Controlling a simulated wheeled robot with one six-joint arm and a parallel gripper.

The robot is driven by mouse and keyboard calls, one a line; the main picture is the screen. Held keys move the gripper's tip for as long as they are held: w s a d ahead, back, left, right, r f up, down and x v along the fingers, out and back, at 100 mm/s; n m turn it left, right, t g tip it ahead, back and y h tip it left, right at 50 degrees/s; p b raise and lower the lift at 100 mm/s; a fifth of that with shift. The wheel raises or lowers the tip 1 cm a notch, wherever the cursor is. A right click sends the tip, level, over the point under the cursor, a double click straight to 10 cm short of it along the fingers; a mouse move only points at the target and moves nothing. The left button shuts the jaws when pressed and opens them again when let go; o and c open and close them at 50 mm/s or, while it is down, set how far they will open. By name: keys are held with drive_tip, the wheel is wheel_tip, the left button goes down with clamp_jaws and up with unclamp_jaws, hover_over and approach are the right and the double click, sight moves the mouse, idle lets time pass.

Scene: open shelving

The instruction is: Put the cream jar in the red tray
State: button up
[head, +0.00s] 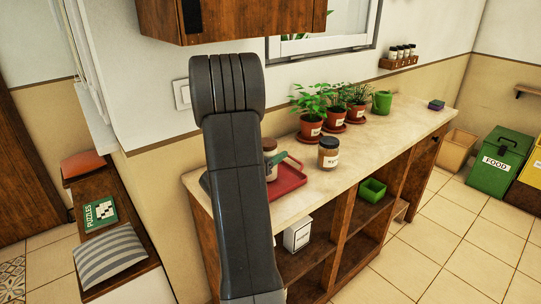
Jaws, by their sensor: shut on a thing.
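A jar with a brown lid and a pale body, which I take for the cream jar (269,146), shows just right of my arm, at the back left part of the red tray (290,181). My gripper (275,159) is mostly hidden behind my arm; a small grey-green part of it shows against the jar. It is shut on the jar. The jar looks upright. I cannot tell whether its base touches the tray or hangs above it. The tray lies on the counter, its left part hidden by my arm.
A second jar with a dark lid and white label (328,153) stands right of the tray. Potted plants (311,125) and a green mug (382,102) line the back of the counter (400,130). A wall cabinet (230,20) hangs above. The counter's front right is clear.

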drive_tip(key=shift+f, duration=0.15)
drive_tip(key=shift+f, duration=0.1)
drive_tip(key=shift+f, duration=0.15)
drive_tip(key=o, duration=1.3)
drive_tip(key=shift+o, duration=0.2)
drive_tip(key=shift+r, duration=0.25)
drive_tip(key=v, duration=1.2)
drive_tip(key=shift+b, duration=0.3)
